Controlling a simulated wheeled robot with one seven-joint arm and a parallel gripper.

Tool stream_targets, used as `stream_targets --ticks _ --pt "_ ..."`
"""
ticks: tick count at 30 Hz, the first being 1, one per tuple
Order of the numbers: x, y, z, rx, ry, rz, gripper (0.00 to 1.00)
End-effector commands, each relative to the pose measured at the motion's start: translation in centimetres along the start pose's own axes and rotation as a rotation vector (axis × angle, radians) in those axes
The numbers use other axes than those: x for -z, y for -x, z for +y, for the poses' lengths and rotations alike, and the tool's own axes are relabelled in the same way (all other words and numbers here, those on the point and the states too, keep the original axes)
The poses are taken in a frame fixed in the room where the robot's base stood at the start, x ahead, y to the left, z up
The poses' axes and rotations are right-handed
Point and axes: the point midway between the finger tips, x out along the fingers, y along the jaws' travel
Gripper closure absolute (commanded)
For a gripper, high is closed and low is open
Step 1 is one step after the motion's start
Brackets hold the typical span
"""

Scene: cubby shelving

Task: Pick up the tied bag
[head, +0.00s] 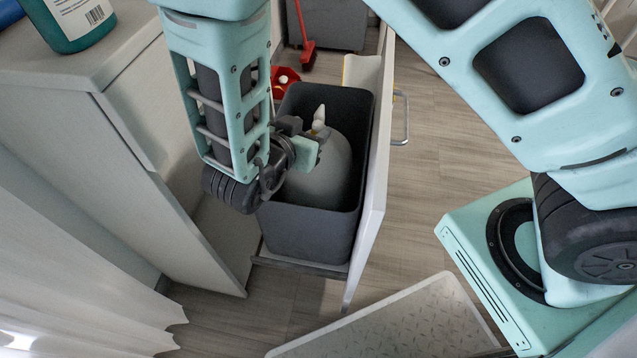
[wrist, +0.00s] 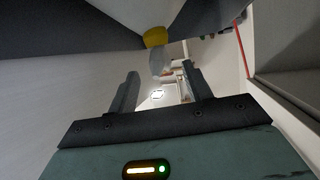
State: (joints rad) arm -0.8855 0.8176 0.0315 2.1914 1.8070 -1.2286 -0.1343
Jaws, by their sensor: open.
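The tied bag (head: 325,178) is grey and rounded, and sits inside a dark grey bin (head: 312,233). Its pale knotted top (head: 319,122) sticks up. My gripper (head: 306,148) is over the left part of the bag, beside the knot, and hides part of the bag. In the wrist view my gripper (wrist: 162,88) has its two fingers spread with a gap between them. The knot's yellow tie (wrist: 155,38) and pale tuft (wrist: 160,62) show just beyond the fingertips, roughly in line with the gap. Nothing is clamped.
The bin stands in a pulled-out drawer with a white front (head: 374,200) and a metal handle (head: 401,118). A white cabinet (head: 120,150) is close on the left. A red broom (head: 304,45) stands behind. A pale mat (head: 400,325) lies in front on the wood floor.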

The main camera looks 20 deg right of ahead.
Motion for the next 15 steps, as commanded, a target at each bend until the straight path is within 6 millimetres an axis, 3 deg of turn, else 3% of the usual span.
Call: stream_targets --ticks 10,15 --pt "0.1 -4.3 0.0 -0.002 -0.002 0.001 0.5" --pt "0.3 -5.2 0.0 0.0 -0.001 0.0 0.5"
